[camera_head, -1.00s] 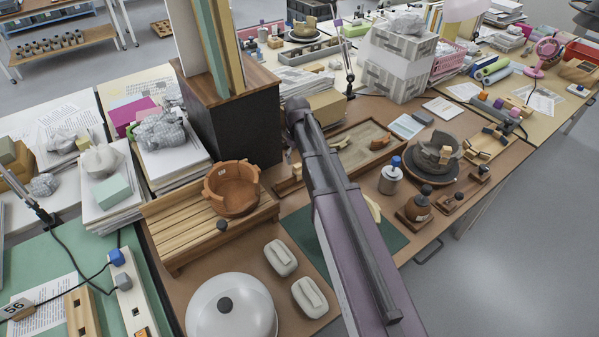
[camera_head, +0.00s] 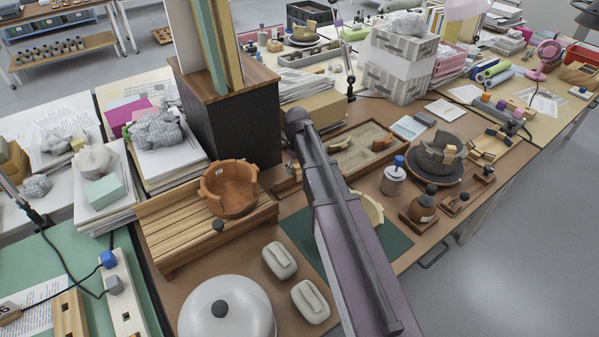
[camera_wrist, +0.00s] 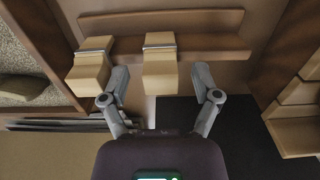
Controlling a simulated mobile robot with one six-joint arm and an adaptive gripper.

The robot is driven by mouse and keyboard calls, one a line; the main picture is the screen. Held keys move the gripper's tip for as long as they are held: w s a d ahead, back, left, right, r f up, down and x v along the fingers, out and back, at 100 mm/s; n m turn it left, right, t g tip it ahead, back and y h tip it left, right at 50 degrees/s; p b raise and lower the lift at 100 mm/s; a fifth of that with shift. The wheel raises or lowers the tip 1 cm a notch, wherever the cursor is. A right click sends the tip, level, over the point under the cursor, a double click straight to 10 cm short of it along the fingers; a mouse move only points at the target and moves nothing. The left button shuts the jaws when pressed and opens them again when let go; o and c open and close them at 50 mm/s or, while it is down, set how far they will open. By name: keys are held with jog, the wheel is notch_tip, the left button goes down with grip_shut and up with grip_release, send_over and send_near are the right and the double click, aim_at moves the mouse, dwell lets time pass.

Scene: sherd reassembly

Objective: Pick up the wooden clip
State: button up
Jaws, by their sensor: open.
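Two pale wooden clips hang on a brown wooden rail (camera_wrist: 215,44) in the wrist view. One clip (camera_wrist: 160,66) is in the middle, and the other clip (camera_wrist: 90,70) is to its left. Each has a grey metal band near its top. My gripper (camera_wrist: 160,84) is open, with one finger on each side of the middle clip. The left finger also lies between the two clips. I cannot tell whether either finger touches wood. In the head view, the rail (camera_head: 287,186) shows left of my arm, which hides my gripper.
A sand tray (camera_head: 393,150) lies right of my arm. A slatted wooden stand (camera_head: 165,225) with a terracotta pot (camera_head: 230,185) is to the left. A dark tall box (camera_head: 232,130) stands behind the rail. A green mat (camera_head: 393,236) lies in front.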

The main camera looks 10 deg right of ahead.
aim_at(297, 165)
jog(key=c, duration=0.8)
jog(key=shift+r, duration=0.2)
jog(key=shift+c, duration=0.2)
notch_tip(297, 165, up, 4)
jog(key=p, duration=0.4)
jog(key=shift+f, duration=0.2)
jog(key=s+d+r+p, duration=0.1)
jog(key=s+d, duration=0.1)
jog(key=s, duration=1.3)
jog(key=shift+s+d, duration=0.35)
jog(key=shift+d, duration=0.05)
jog(key=shift+r, duration=0.2)
notch_tip(297, 165, up, 21)
jog(key=p, duration=2.1)
jog(key=shift+s, duration=0.15)
